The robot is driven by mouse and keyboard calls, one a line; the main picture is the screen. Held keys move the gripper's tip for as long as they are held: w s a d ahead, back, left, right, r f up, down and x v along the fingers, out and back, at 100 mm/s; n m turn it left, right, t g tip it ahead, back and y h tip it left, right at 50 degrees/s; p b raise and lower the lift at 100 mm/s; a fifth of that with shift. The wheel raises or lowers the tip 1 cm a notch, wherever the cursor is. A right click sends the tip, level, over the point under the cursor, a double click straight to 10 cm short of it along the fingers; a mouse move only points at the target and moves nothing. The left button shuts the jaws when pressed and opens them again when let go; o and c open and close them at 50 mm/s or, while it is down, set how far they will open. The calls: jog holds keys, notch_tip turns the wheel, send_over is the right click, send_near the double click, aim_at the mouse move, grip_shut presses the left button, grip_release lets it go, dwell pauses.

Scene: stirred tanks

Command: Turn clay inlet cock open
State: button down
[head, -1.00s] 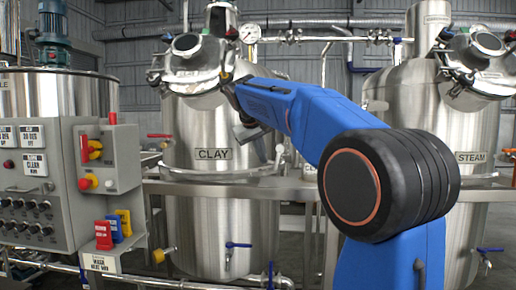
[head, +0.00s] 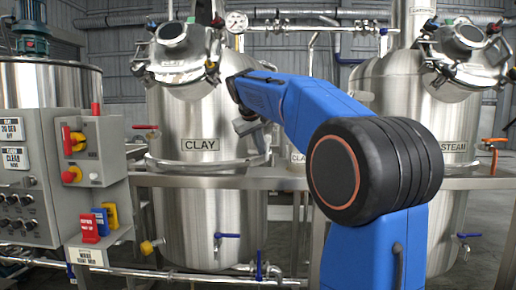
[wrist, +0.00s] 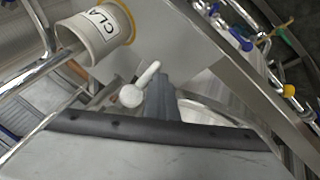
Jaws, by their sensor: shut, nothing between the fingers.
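The clay inlet cock shows in the wrist view as a pale lever (wrist: 140,85) with a round knob-like end. It sits close to a white collar labelled "CLA…" (wrist: 95,34) on a metal pipe. My gripper (wrist: 160,80) is shut and empty, its dark grey fingers just right of the lever; I cannot tell whether they touch it. In the head view my gripper (head: 252,128) is in front of the steel tank labelled CLAY (head: 200,165), at its right side. Its fingertips and the lever are hard to make out there.
A steel rail (head: 230,182) runs below my gripper. The tank labelled STEAM (head: 385,110) stands to the right, with an orange handle (head: 494,146) beside it. A grey control box (head: 88,150) with red and yellow switches stands at left. Blue-handled valves (head: 228,236) are low down.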

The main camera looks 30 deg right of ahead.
jog(key=shift+r, duration=0.15)
jog(key=shift+r, duration=0.7)
jog(key=v, duration=1.7)
jog(key=s+a+f+y, duration=0.2)
jog(key=s+a+f, duration=0.2)
jog(key=s+f, duration=0.6)
jog(key=s+a+f+n+y, duration=0.1)
jog(key=s+a+f, duration=0.3)
jog(key=s+f, duration=0.7)
jog(key=s+a+f+y, duration=0.2)
jog(key=s+f, duration=0.9)
jog(key=f, duration=1.7)
jog(key=shift+a+y, duration=0.3)
jog(key=shift+a, duration=0.75)
